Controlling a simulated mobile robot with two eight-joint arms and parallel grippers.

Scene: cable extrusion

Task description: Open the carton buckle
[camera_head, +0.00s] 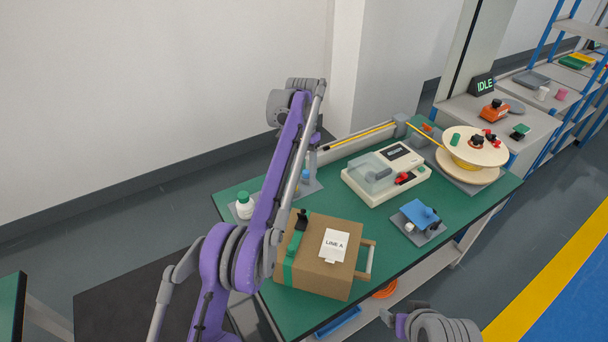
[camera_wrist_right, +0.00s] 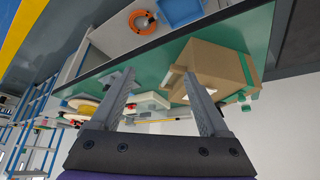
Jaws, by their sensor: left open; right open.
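The brown carton (camera_head: 321,277) stands on the green table with a white "LINE A" label (camera_head: 334,245). A green strap (camera_head: 287,268) runs over its left side, with a black buckle part (camera_head: 302,220) at its upper end. My left gripper (camera_head: 270,250) is close to the carton's left side, largely masked by my own arm. Its fingers are hard to make out and nothing shows held. In the right wrist view my right gripper (camera_wrist_right: 152,81) is open and empty. The carton (camera_wrist_right: 214,66) is beyond its right finger, apart from it as far as I can tell.
Behind the carton are a white machine (camera_head: 372,182), a spool (camera_head: 470,160) and a small blue device (camera_head: 420,213). A green-capped white bottle (camera_head: 244,207) stands left of my arm.

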